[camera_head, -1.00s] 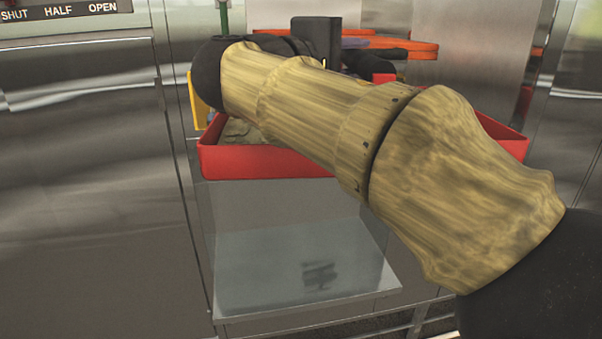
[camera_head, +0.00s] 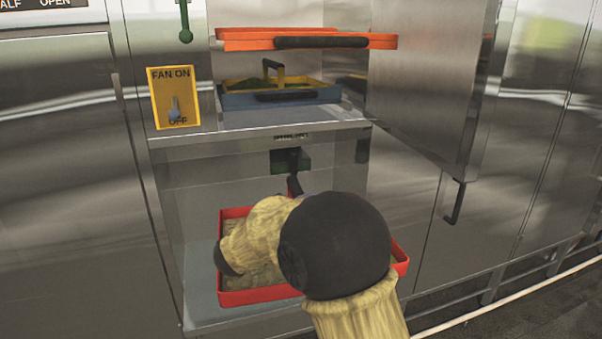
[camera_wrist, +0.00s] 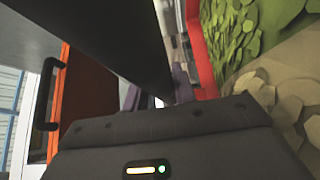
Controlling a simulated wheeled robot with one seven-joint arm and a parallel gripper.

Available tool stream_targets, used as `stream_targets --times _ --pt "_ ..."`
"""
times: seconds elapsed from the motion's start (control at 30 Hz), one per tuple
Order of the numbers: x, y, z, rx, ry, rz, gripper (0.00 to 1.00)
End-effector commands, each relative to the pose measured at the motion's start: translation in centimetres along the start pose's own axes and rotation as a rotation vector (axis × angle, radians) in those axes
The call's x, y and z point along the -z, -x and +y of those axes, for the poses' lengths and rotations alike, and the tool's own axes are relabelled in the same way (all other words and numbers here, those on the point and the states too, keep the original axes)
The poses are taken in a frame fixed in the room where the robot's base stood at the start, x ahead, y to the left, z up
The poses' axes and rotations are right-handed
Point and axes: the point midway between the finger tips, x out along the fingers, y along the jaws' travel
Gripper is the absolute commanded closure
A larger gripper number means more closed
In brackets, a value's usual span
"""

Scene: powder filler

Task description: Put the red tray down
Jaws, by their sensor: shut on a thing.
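The red tray (camera_head: 259,297), filled with pale flakes, is in the lower bay of the steel cabinet, above its grey floor (camera_head: 202,302). I cannot tell whether its underside touches that floor. My arm crosses in front and hides the tray's middle and right part. My gripper (camera_wrist: 178,92) shows from behind in the wrist view, shut, with the red tray wall (camera_wrist: 199,45) just beyond it. Green and tan flakes lie right of that wall. The exact grip point is hidden.
Above the bay, a shelf (camera_head: 245,135) holds a blue tray (camera_head: 240,103) with a yellow handle. An orange tray (camera_head: 240,40) sits higher. An open steel door (camera_head: 430,80) stands at the right. A FAN ON switch plate (camera_head: 173,97) is at the left.

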Motion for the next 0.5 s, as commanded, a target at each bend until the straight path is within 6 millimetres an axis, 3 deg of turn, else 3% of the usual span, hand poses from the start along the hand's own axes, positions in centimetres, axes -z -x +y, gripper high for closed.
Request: stream_targets --times 0.03,0.1,0.5 --pt "-0.1 -0.2 -2.4 -0.003 0.008 0.012 1.00" --pt "-0.4 -0.4 -5.2 -0.002 0.008 0.034 1.00" --pt "-4.0 -0.7 -20.6 -0.002 0.013 0.178 1.00"
